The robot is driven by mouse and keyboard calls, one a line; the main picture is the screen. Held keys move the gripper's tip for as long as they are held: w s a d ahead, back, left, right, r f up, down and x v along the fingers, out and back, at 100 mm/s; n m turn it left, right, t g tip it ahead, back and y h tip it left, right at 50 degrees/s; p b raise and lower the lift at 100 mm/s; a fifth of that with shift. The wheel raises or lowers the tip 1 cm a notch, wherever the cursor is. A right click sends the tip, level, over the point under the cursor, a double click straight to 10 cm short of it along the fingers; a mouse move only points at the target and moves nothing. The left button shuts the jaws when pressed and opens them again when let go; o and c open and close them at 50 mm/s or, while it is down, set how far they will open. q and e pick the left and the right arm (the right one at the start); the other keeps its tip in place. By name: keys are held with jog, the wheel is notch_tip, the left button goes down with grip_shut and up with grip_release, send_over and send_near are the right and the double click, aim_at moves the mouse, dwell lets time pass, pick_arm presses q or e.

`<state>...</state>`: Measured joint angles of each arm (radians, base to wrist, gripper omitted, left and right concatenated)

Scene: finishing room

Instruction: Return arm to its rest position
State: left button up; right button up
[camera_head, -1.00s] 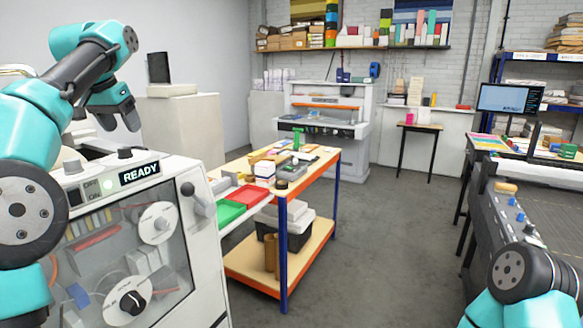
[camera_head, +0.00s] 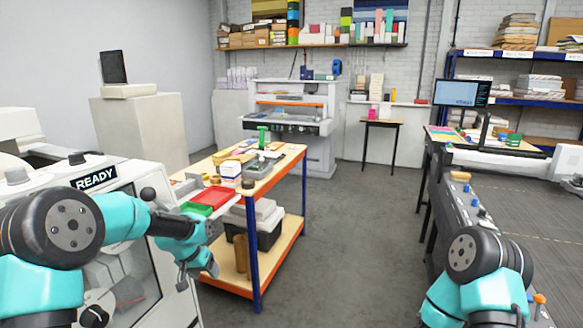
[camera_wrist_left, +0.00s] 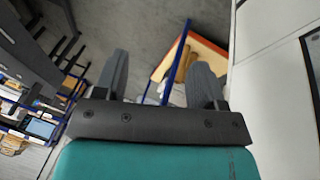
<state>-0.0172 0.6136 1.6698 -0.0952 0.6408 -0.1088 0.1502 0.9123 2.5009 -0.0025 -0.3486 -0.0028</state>
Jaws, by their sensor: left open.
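My left arm comes in from the left in the head view. Its gripper (camera_head: 197,268) hangs low in front of the white machine's right side, left of the wooden cart. In the left wrist view the two fingers of the left gripper (camera_wrist_left: 162,80) stand apart with nothing between them but the view of floor and cart. My right arm (camera_head: 478,270) shows at the lower right of the head view, folded. Its gripper is outside the picture.
The white machine (camera_head: 128,172) with a READY display stands close to my left arm. The cart (camera_head: 290,160) holds red and green trays (camera_head: 212,196) and small items. A long grey bench (camera_head: 440,200) is at right. The floor (camera_head: 350,230) between is clear.

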pick_arm(q)
jog(key=s+d+f+n+g, duration=0.1)
jog(key=s+d+f, duration=0.1)
jog(key=s+f, duration=0.9)
jog(key=s+d+f+n, duration=0.1)
jog(key=s+d+f, duration=0.1)
jog(key=s+f, duration=0.85)
jog(key=s+f+n, duration=0.1)
jog(key=s+f, duration=0.4)
jog(key=s, duration=0.5)
jog(key=shift+s+d+f+n+g, duration=0.2)
jog(key=shift+s+f+n+g, duration=0.1)
jog(key=shift+f+g, duration=0.1)
jog(key=shift+w+r, duration=0.1)
